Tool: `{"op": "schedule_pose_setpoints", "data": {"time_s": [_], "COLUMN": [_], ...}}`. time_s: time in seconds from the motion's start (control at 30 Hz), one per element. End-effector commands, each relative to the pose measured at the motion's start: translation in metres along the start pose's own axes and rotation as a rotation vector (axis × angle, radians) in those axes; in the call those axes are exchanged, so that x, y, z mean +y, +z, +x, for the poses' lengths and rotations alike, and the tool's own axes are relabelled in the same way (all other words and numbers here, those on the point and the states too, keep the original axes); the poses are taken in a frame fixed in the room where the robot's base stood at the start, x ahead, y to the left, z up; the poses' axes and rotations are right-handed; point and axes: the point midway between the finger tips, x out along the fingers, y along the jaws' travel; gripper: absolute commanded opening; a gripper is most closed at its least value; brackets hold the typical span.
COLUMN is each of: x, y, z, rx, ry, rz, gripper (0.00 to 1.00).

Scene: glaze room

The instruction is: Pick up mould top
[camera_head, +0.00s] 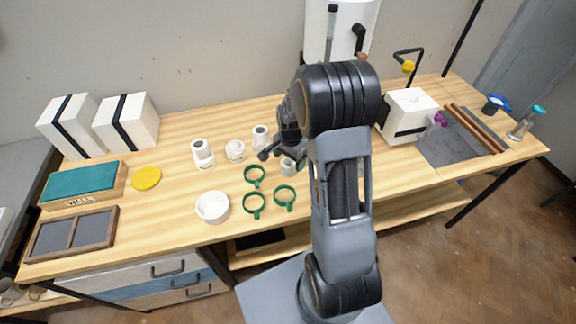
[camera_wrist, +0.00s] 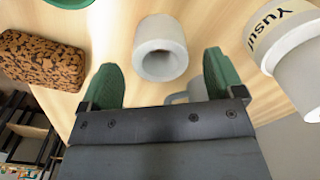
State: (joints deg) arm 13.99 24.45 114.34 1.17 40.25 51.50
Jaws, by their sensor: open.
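No piece is marked as the mould top, and I cannot tell which one it is. White strapped blocks stand at the back left (camera_head: 70,124) and (camera_head: 127,121), and another white block (camera_head: 410,114) with a dark strap is at the right. In the wrist view, a pale hollow cylinder (camera_wrist: 161,48) lies beyond and between my green fingertips, apart from them. My gripper (camera_wrist: 162,85) is open and empty. In the head view my gripper (camera_head: 275,152) is above the middle of the bench, partly hidden by my arm.
White pots, one a white bowl (camera_head: 213,207), and green rings with handles (camera_head: 254,205) surround the gripper. A lettered pot (camera_wrist: 297,48), a speckled brown block (camera_wrist: 42,60) and a grey handled piece (camera_wrist: 188,92) are close in the wrist view. A yellow disc (camera_head: 147,178) lies left.

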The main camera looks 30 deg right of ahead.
Motion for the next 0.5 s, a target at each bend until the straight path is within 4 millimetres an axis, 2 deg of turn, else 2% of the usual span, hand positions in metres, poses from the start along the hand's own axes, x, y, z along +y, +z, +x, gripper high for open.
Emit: {"op": "schedule_pose_setpoints", "data": {"time_s": [0.1,0.23,0.5], "x": [0.000,0.000,0.000], "y": [0.001,0.000,0.000], "z": [0.017,0.028,0.033], "rx": [-0.003,-0.001,0.000], "ry": [0.003,0.001,0.000], "rz": [0.000,0.000,0.000], "gripper": [0.87,0.87,0.87]}}
